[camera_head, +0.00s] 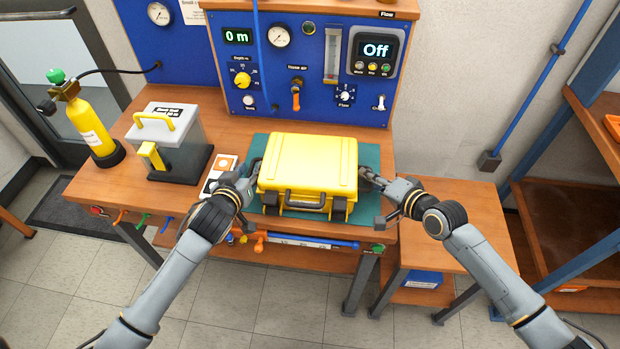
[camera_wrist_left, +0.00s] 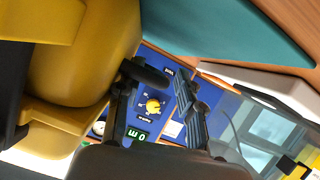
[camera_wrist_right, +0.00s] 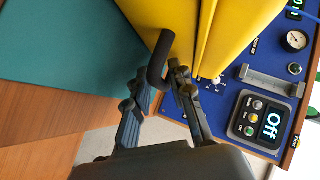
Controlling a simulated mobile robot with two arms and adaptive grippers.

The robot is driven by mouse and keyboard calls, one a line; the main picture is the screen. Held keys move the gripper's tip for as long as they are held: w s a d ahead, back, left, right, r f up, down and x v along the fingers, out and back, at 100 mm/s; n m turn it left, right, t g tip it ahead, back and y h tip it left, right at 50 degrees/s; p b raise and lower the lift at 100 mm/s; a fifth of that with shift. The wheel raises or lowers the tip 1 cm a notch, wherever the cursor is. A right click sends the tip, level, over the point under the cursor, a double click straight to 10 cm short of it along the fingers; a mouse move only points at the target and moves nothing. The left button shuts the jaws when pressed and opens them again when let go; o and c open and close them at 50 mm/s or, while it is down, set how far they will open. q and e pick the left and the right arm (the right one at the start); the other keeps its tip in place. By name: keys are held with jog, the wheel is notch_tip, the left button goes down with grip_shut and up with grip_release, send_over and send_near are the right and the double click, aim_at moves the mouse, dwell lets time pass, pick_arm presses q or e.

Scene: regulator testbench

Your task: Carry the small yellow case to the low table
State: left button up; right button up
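The small yellow case (camera_head: 308,165) lies flat on a green mat (camera_head: 372,160) on the workbench. It has a dark front handle and dark side handles. A low wooden table (camera_head: 465,215) stands right of the bench, partly behind my right arm. My left gripper (camera_head: 248,175) is at the case's left side. In the left wrist view its fingers are apart, with the dark side handle (camera_wrist_left: 146,73) at the tips. My right gripper (camera_head: 370,178) is at the right side. In the right wrist view its fingertips flank the other side handle (camera_wrist_right: 160,58); whether they grip it is unclear.
A grey box with yellow handles (camera_head: 178,140) and a yellow gas cylinder (camera_head: 90,125) stand left on the bench. A blue instrument panel (camera_head: 310,75) rises behind the case. A shelf with blue posts (camera_head: 560,215) is at far right. The low table's visible top is clear.

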pick_arm(q)
jog(key=shift+c, duration=0.2)
pick_arm(e)
jog(key=shift+c, duration=0.2)
pick_arm(q)
jog(key=c, duration=0.3)
pick_arm(e)
jog(key=c, duration=0.3)
pick_arm(q)
grip_shut()
pick_arm(e)
grip_shut()
